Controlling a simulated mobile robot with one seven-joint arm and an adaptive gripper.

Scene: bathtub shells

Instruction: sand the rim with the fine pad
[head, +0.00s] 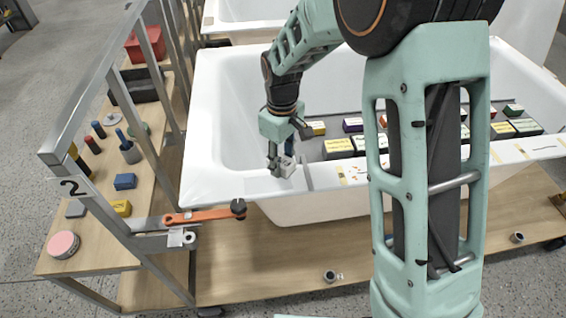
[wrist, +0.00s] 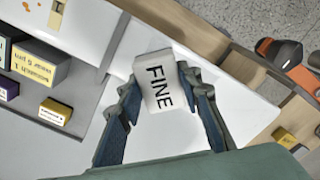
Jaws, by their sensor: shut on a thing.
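The fine pad (wrist: 160,85) is a whitish block with "FINE" printed on its face. My gripper (wrist: 161,92) is shut on it, with one dark blue finger on each side. In the head view the pad (head: 285,169) is at the front rim (head: 225,189) of the white bathtub, left of my forearm. My gripper (head: 280,160) points down there. I cannot tell whether the pad touches the rim. My forearm hides the middle of the rim.
A grey tray (head: 313,151) with several labelled boxes lies across the tub behind the rim. An orange-handled tool (head: 205,214) sticks out at the tub's front left corner. A cart at left holds a blue block (head: 124,181), a yellow block (head: 121,207) and a red bin (head: 145,45).

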